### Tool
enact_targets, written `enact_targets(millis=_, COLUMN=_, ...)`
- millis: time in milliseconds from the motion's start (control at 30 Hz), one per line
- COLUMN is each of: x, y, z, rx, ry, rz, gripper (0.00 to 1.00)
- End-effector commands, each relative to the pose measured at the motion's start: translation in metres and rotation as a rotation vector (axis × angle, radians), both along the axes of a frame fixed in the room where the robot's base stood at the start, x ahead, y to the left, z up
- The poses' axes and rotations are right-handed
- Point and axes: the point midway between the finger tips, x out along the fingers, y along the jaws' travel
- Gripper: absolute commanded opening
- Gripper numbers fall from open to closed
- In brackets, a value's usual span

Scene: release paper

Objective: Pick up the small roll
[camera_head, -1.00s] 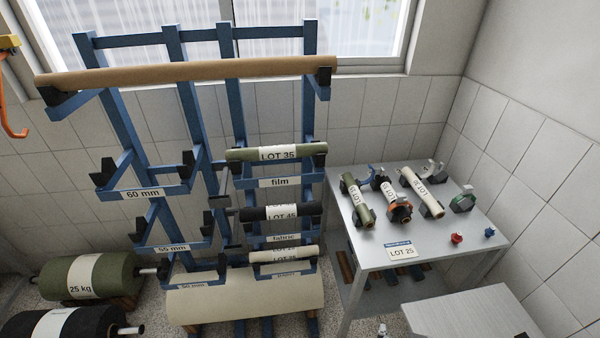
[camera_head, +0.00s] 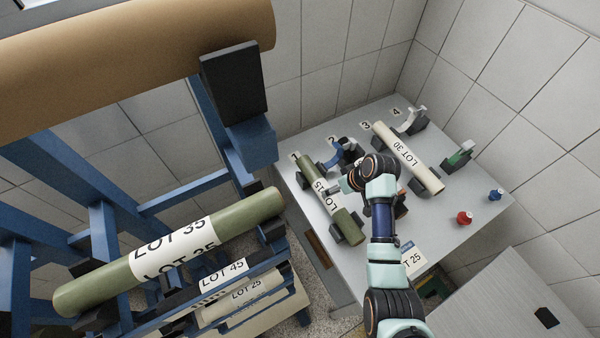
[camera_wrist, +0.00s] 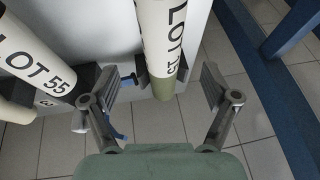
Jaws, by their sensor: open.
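A small green roll (camera_head: 313,173) with a white LOT 15 label lies in black cradles near the table's left edge. In the wrist view, its green end (camera_wrist: 164,88) lies between my two fingers as seen from above. My gripper (camera_wrist: 160,78) is open, with a finger on each side of the roll and a visible gap to both. I cannot tell how far above it the fingers are. In the head view, my arm covers part of the table, and the gripper itself is mostly hidden.
A LOT 55 roll (camera_wrist: 32,60) lies beside the left finger; my arm mostly hides it in the head view. A cream LOT 30 roll (camera_head: 385,137) lies farther right. A blue rack (camera_head: 195,185) with a LOT 35 roll (camera_head: 100,283) stands left of the table (camera_head: 455,215).

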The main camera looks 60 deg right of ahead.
Motion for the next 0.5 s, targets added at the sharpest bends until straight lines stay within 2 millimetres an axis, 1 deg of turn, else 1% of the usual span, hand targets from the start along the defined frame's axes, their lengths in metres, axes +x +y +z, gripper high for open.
enact_targets(millis=133, x=0.001, y=0.000, z=-0.005, rx=0.002, ry=0.001, rz=0.000, gripper=0.87)
enact_targets(millis=300, x=0.009, y=-0.001, z=-0.023, rx=0.002, ry=0.001, rz=0.000, gripper=0.87)
enact_targets(millis=433, x=0.012, y=0.000, z=-0.028, rx=0.001, ry=0.002, rz=-0.001, gripper=0.87)
enact_targets(millis=500, x=0.015, y=0.001, z=-0.038, rx=0.003, ry=0.003, rz=0.001, gripper=0.87)
